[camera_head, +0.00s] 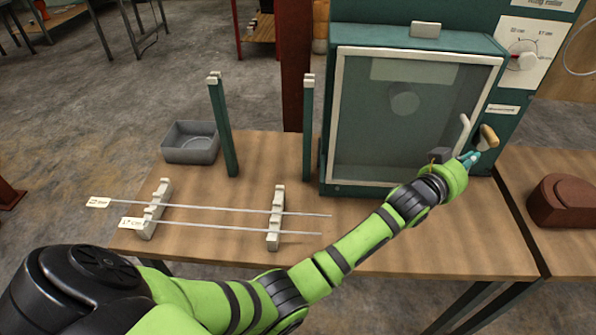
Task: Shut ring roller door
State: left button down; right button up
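The ring roller (459,17) is a teal machine at the back right of the bench. My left gripper (473,158) is right below these handles, close to the wooden one. Whether it touches or grips is unclear. My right gripper is not in view.
Two thin rods (240,210) with labels rest on notched stands (277,217) at the bench's front left. Two teal posts (222,125) and a grey bin (190,142) are behind. A dial (522,55) is at upper right; a brown block (562,201) sits on the right table.

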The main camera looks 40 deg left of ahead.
pick_arm(q)
jog(key=shift+w+a, duration=0.2)
jog(key=shift+w, duration=0.4)
